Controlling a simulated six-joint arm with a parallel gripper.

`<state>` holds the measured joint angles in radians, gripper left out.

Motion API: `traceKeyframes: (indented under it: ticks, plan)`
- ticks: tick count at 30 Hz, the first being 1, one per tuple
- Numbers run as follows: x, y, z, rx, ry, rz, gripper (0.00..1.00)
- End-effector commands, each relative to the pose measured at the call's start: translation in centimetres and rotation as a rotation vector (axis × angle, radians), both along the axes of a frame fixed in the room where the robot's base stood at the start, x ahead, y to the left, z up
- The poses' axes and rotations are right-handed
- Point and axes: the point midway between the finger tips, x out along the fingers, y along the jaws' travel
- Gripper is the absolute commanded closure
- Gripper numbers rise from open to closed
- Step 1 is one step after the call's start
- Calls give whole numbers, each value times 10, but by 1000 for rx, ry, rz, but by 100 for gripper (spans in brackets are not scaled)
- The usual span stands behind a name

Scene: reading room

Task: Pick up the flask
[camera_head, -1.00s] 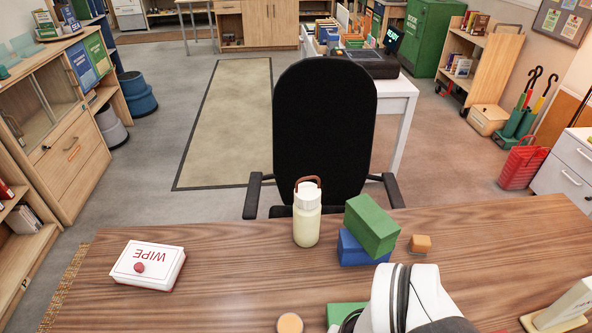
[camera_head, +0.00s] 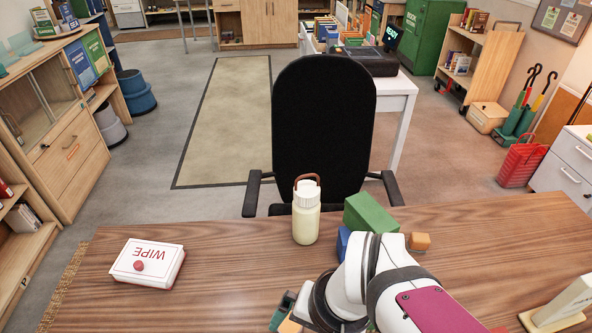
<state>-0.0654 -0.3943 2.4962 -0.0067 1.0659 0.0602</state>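The flask (camera_head: 306,222) is a pale cream bottle with a white cap and a brown carrying loop. It stands upright near the far edge of the wooden table, in front of the black chair. My arm reaches in from the bottom right, and its white wrist is nearer the camera than the flask, below and to the right of it. My gripper is mostly hidden behind the wrist; I cannot make out its fingers. The flask stands apart from my arm.
A white WIPE box (camera_head: 147,264) lies at left. The table (camera_head: 230,265) between box and flask is clear.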

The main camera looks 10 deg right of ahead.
Motion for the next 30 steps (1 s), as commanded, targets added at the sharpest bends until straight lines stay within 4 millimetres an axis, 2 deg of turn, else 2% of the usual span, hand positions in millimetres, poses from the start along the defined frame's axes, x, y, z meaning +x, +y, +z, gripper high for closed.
traceKeyframes:
  ticks: [3,6,9,10,12,15,18,22,25,30]
  plan:
    - [113,50,-15,79,-237,-55,0]
    - [202,76,-38,65,-459,-199,0]
    - [260,77,-74,-68,-666,-360,0]
    - [270,73,-85,-132,-725,-400,0]
    - [279,61,-109,-313,-864,-461,0]
    - [267,48,-129,-588,-1037,-463,0]
    - [248,44,-136,-803,-1156,-405,0]
    - [236,44,-138,-941,-1226,-347,0]
    - [248,33,-137,-962,-1233,-343,0]
    - [290,3,-137,-961,-1232,-346,0]
